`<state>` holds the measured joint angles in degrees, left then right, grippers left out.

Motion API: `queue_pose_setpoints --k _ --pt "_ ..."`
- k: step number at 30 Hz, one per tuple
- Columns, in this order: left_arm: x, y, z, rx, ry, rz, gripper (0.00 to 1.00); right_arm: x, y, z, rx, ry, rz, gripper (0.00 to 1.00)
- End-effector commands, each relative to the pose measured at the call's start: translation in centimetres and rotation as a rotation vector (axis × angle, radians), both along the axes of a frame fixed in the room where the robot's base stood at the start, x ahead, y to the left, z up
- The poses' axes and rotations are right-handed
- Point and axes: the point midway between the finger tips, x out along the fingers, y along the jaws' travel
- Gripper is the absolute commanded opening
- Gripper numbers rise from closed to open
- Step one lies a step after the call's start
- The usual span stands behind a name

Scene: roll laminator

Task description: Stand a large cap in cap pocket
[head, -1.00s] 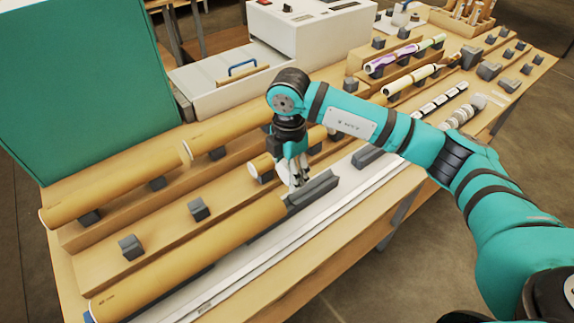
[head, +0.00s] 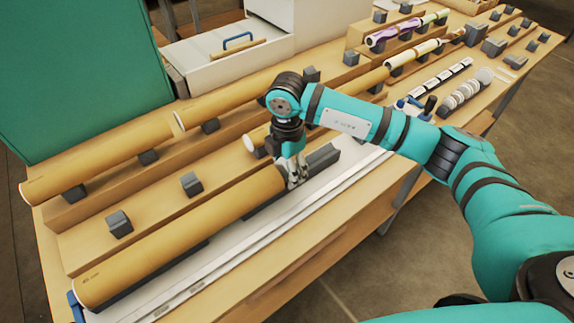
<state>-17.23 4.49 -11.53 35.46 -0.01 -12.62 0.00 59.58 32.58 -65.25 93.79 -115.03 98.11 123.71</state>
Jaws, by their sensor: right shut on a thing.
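My right gripper (head: 297,178) points down at the right end of the long front brown tube (head: 180,240). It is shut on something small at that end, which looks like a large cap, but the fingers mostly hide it. I cannot tell whether it is still in the tube's end. A row of round white-grey caps (head: 466,92) stands on the table at the far right. I cannot make out which slot there is the cap pocket. My left gripper is not in view.
Other brown tubes (head: 110,160) lie on dark blocks on the wooden steps behind. A grey block (head: 321,158) is just right of the gripper. A white-edged rail (head: 270,230) runs along the table front. A green panel (head: 80,70) stands at the left.

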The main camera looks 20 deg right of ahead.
Motion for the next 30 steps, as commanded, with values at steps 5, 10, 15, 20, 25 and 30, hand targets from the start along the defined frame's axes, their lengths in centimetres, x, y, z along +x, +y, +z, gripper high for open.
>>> queue_pose_setpoints --k 5,10,15,20,25,30 --pt "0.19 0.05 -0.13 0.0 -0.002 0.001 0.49 0.0 0.02 -0.2 0.0 0.0 0.0 0.32" --pt "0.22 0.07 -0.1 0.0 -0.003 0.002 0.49 -0.01 0.03 -0.18 0.0 0.0 0.0 0.32" --pt "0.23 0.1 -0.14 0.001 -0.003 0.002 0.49 -0.01 0.03 -0.2 0.001 0.0 0.0 0.32" --pt "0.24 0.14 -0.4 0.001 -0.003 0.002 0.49 -0.01 0.04 -0.38 0.001 0.0 0.0 0.32" --pt "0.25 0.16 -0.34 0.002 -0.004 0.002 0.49 -0.02 0.05 -0.31 0.001 0.0 0.0 0.32" --pt "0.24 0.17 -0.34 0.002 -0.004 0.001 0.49 -0.02 0.03 -0.32 0.001 0.0 0.0 0.76"
